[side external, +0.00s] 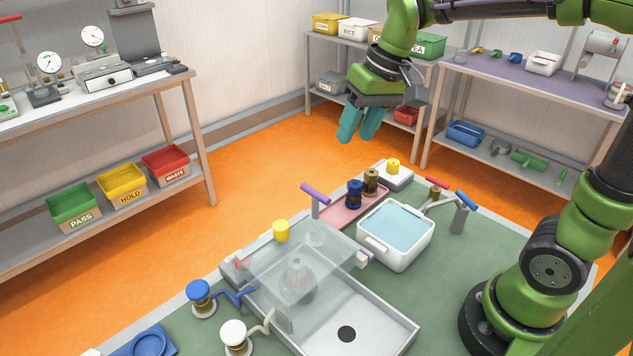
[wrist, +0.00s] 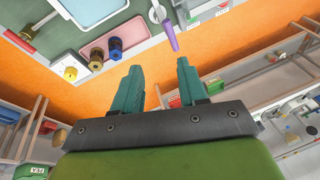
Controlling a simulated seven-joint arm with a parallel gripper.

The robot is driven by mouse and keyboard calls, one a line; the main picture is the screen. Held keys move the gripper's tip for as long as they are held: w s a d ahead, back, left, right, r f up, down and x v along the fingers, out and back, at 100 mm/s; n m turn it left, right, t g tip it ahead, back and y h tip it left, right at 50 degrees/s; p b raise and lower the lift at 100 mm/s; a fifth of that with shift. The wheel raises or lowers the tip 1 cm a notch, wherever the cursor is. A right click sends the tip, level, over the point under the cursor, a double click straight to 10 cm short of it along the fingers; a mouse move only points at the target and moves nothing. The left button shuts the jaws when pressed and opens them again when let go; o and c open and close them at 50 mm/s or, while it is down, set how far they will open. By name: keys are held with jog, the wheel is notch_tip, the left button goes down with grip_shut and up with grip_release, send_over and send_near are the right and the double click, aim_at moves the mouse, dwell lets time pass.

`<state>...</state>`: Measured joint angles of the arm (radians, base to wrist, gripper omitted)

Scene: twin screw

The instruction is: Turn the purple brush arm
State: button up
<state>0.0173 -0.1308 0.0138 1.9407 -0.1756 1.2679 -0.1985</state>
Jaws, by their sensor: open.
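The purple brush arm (side external: 315,194) is a purple bar on a light grey post, standing on the green table at the far edge, left of the pink tray. It also shows at the top of the wrist view (wrist: 171,36), beyond and between my fingertips. My gripper (side external: 360,135) has teal fingers and hangs in the air beyond the table's far edge, above and right of the purple bar. In the wrist view the fingers (wrist: 160,68) are apart with nothing between them. They do not touch the purple bar.
The pink tray (side external: 342,217) holds a blue and a brown spool. A white tub (side external: 373,250) of blue liquid stands right of it. A clear cover (side external: 300,260) stands over a metal part. A yellow knob (side external: 281,230) is near the purple arm. Air above the table is clear.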

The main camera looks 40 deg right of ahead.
aim_at(317, 192)
jog(key=shift+w+r+n+g, duration=1.25)
jog(key=shift+w+g, duration=0.25)
jog(key=shift+w, duration=1.25)
jog(key=a+f, duration=0.1)
jog(key=f, duration=0.4)
jog(key=a+f, duration=0.1)
jog(key=f, duration=0.4)
jog(key=a+f, duration=0.2)
jog(key=f, duration=0.3)
jog(key=shift+f, duration=0.3)
jog(key=shift+c, duration=0.2)
grip_shut()
